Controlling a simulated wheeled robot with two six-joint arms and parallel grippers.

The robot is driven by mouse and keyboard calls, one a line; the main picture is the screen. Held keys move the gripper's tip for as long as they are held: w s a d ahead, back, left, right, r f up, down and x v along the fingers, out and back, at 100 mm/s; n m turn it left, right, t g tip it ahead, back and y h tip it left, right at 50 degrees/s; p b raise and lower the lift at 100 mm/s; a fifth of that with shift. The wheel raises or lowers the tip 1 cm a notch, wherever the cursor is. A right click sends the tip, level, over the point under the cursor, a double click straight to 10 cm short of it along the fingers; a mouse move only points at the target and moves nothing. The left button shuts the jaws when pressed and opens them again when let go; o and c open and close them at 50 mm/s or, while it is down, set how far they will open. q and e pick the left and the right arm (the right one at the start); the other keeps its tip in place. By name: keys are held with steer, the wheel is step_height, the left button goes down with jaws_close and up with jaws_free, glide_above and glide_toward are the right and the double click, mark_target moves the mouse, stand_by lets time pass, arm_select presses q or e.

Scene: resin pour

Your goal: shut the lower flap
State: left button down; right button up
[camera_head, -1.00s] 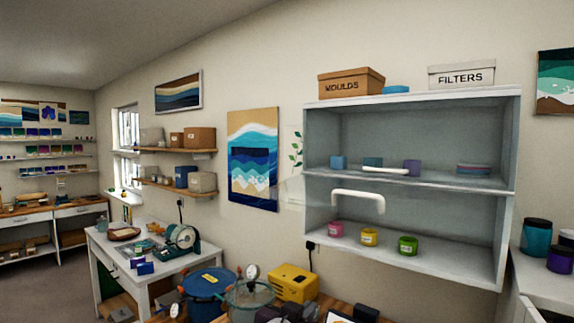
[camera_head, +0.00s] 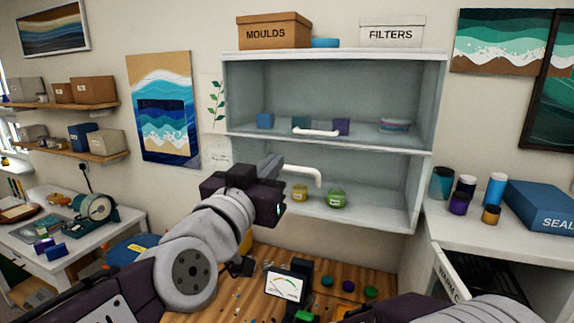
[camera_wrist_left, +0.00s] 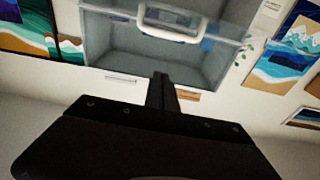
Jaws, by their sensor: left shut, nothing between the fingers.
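The lower flap is a clear panel with a white handle (camera_head: 317,177) on the lower compartment of the pale wall cabinet (camera_head: 424,190). Its handle stands out in front of the compartment, so the flap looks open; its clear edges are hard to make out. The handle (camera_wrist_left: 170,37) also shows at the top of the left wrist view. My left gripper (camera_head: 271,165) is shut and empty, just left of the handle and apparently apart from it. Its closed fingers (camera_wrist_left: 160,92) point toward the cabinet in the wrist view. My right gripper is out of view; part of that arm shows at bottom right.
The upper compartment has its own white handle (camera_head: 316,132). A yellow jar (camera_head: 300,193) and a green jar (camera_head: 337,198) stand in the lower compartment. A moulds box (camera_head: 273,31) and a filters box (camera_head: 392,32) sit on top. A wooden bench (camera_head: 236,290) lies below.

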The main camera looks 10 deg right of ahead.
arm_select(q)
steer(key=w+d+f, duration=0.3)
steer(key=w+d, duration=0.1)
steer(key=w, duration=0.3)
steer(key=shift+w+d, duration=0.15)
steer(key=shift+d, duration=0.15)
steer(key=shift+d, duration=0.1)
